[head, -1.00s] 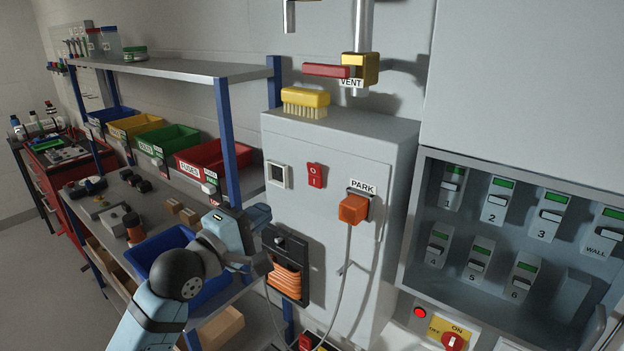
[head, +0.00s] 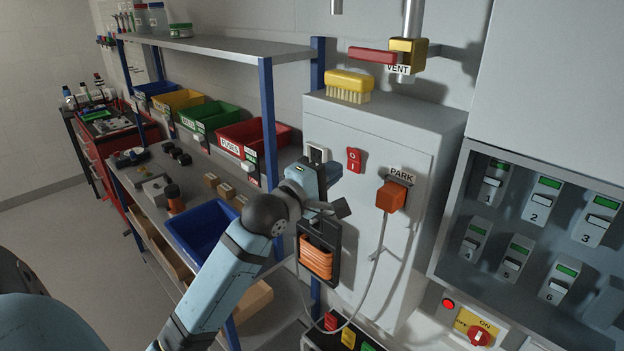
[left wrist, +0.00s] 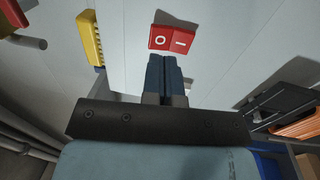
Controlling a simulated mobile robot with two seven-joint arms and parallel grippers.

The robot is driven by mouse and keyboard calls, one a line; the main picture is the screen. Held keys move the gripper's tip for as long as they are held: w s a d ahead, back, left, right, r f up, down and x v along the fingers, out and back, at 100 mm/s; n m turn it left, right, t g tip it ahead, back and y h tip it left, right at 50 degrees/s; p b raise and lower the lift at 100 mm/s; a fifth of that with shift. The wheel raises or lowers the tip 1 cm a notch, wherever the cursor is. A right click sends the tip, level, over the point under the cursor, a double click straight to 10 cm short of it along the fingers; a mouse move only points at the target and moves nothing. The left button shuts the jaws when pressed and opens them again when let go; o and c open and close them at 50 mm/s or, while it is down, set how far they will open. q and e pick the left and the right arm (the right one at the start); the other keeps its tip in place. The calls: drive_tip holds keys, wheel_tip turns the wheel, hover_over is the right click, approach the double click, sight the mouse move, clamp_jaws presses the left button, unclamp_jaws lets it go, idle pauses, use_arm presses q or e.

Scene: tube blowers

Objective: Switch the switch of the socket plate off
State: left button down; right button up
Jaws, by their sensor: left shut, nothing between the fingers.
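A red rocker switch (head: 353,160), marked O above I, is on the grey cabinet front. In the left wrist view the switch (left wrist: 172,39) is just beyond my fingertips; I cannot tell which half is pressed in. Left of it is a white-framed socket plate (head: 317,153), partly hidden by my arm. An orange plug (head: 391,197) with a cable sits right of the switch, under the PARK label. My right gripper is out of view.
A black holder with orange cord (head: 316,258) is close below my left gripper. A yellow brush (head: 349,86) lies on the cabinet. A shelf with bins (head: 253,138) is left, a breaker panel (head: 480,210) right.

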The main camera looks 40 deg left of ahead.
sight(354, 155)
use_arm(q)
drive_tip(key=shift+w+d+r+p, duration=0.1)
drive_tip(key=shift+w+r+p, duration=0.1)
drive_tip(key=shift+w, duration=1)
drive_tip(key=shift+w+d+r+p, duration=0.1)
drive_tip(key=shift+w+p, duration=0.1)
drive_tip(key=shift+w, duration=0.95)
drive_tip(key=shift+w+r+p, duration=0.15)
drive_tip(key=shift+r+p, duration=0.25)
drive_tip(key=shift+p, duration=0.55)
drive_tip(key=shift+f, duration=0.3)
